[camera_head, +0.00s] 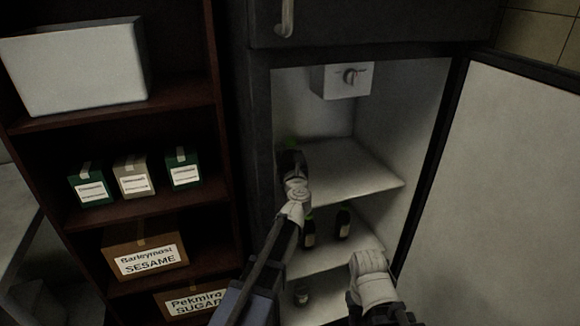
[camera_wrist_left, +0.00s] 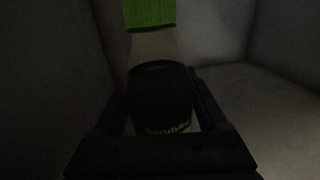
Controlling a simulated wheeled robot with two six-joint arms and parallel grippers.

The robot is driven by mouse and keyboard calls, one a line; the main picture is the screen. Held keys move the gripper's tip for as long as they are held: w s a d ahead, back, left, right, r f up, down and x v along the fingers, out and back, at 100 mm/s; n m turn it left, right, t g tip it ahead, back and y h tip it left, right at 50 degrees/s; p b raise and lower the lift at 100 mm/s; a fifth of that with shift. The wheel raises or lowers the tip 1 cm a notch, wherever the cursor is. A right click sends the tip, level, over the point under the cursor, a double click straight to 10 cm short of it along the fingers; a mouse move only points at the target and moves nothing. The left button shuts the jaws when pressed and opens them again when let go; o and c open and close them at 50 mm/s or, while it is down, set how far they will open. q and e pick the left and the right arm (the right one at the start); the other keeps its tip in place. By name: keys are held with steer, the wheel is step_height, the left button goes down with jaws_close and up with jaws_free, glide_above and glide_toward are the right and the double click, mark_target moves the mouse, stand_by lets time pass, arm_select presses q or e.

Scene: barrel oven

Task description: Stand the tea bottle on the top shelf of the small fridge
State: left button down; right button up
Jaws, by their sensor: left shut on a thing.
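The tea bottle (camera_wrist_left: 160,95), with a green cap and a dark label, is between the jaws of my left gripper (camera_wrist_left: 160,115) in the left wrist view. My left gripper is shut on it. In the head view my left gripper (camera_head: 291,163) is inside the small fridge, at the left end of the top shelf (camera_head: 350,177). There the bottle is mostly hidden and only a dark, greenish patch shows. I cannot tell if its base touches the shelf. My right gripper (camera_head: 372,265) is near the fridge's lower right opening; its fingers are not clear.
The fridge door (camera_head: 525,170) stands open at the right. Dark bottles (camera_head: 343,222) stand on the shelf below, and a jar (camera_head: 302,295) is lower down. A thermostat box (camera_head: 345,79) hangs above. The right part of the top shelf is clear. A wooden rack (camera_head: 120,215) with boxes stands left.

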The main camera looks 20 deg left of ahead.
arm_select(q)
steer(key=shift+f, duration=0.6)
steer(key=shift+r, duration=0.15)
jaws_free()
steer(key=v, duration=1.2)
